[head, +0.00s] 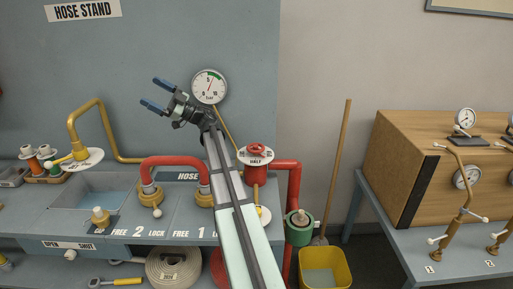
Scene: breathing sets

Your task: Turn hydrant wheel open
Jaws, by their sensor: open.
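The hydrant (257,177) is a red upright body at the right end of the bench. A white disc (266,157) marked "HALF" sits on its top, with a small red wheel (257,147) on the disc. My gripper (149,90) is open and empty, with blue fingertips pointing left. In the picture it is up and left of the wheel, clearly apart from it, in front of the blue-grey wall panel. My forearm covers part of the bench just left of the hydrant.
A round gauge (209,87) shows right behind my gripper. A red curved pipe (176,161) joins brass fittings on the bench. A yellow bucket (342,268) and broom (338,165) stand further right.

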